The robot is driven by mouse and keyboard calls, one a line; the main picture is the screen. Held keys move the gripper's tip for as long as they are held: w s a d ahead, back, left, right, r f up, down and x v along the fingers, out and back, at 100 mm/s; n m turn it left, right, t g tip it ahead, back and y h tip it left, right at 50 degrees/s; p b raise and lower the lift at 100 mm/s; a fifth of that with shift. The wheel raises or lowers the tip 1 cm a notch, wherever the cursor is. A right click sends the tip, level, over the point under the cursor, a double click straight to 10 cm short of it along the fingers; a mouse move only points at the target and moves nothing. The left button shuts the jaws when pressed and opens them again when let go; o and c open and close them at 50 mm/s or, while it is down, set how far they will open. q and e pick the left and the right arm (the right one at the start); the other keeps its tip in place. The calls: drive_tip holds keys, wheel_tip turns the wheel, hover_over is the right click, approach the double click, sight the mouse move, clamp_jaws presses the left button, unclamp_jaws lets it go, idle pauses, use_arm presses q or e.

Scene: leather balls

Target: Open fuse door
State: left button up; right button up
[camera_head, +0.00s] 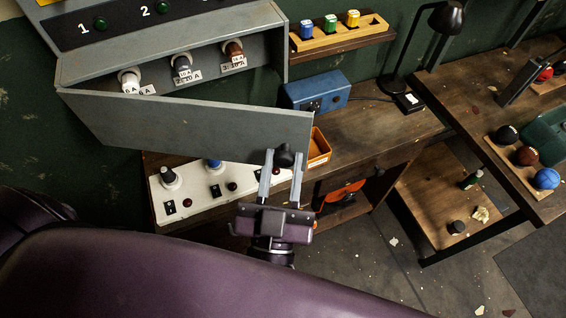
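The grey fuse box (170,55) hangs on the wall at the upper left. Its grey fuse door (190,122) stands partly open, its right end swung out from the box, and several labelled fuses (183,68) show behind it. A dark round knob (286,155) is at the door's lower right. My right gripper (284,158) is at the knob, with one finger on each side of it. A gap shows between the left finger and the knob, so the fingers look open around it. My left gripper is out of view.
Below the door is a white switch panel (222,186) with knobs. An orange bin (319,148) and a blue box (316,92) stand on the workbench to the right. A black lamp (446,17) and balls on a wooden rack (513,166) are farther right.

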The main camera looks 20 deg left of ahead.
drive_tip(key=o, duration=0.4)
drive_tip(key=v, duration=0.7)
drive_tip(key=shift+s, duration=0.2)
drive_tip(key=shift+f, duration=0.15)
